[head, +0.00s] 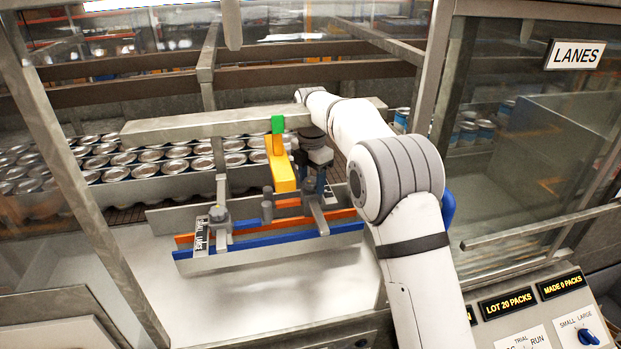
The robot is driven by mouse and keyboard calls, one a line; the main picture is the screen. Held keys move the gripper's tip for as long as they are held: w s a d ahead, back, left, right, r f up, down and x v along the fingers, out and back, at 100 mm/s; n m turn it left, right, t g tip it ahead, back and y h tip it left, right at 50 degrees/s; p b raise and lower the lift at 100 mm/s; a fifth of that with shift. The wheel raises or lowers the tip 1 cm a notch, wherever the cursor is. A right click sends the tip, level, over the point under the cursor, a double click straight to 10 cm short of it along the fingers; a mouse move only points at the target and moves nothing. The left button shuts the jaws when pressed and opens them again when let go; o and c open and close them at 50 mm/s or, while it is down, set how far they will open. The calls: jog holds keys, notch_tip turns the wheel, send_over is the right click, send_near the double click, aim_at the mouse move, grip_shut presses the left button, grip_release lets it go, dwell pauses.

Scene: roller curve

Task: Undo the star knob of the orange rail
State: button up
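The orange rail (342,213) runs left to right inside the guarded machine, behind a blue rail (280,241). Its middle is partly covered by brackets and posts. A grey upright post (267,211) stands by the rails near the middle. I cannot tell which part is the orange rail's star knob. My gripper (326,194) points down near the right-hand bracket, just above or beside the rails. It is small and dark here, so its fingers and any contact are unclear.
A yellow block (281,172) with a green piece (277,124) hangs left of my wrist, close to it. Rows of cans (116,173) fill the left. A control panel (535,318) is at lower right. The pale floor before the rails is clear.

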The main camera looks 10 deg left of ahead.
aim_at(312, 180)
jog(key=shift+o, duration=0.7)
jog(key=shift+r, duration=0.1)
jog(key=shift+w, duration=0.1)
jog(key=shift+r, duration=0.15)
jog(key=shift+r, duration=0.25)
notch_tip(312, 180, up, 7)
jog(key=shift+r+b, duration=0.1)
jog(key=shift+b, duration=0.4)
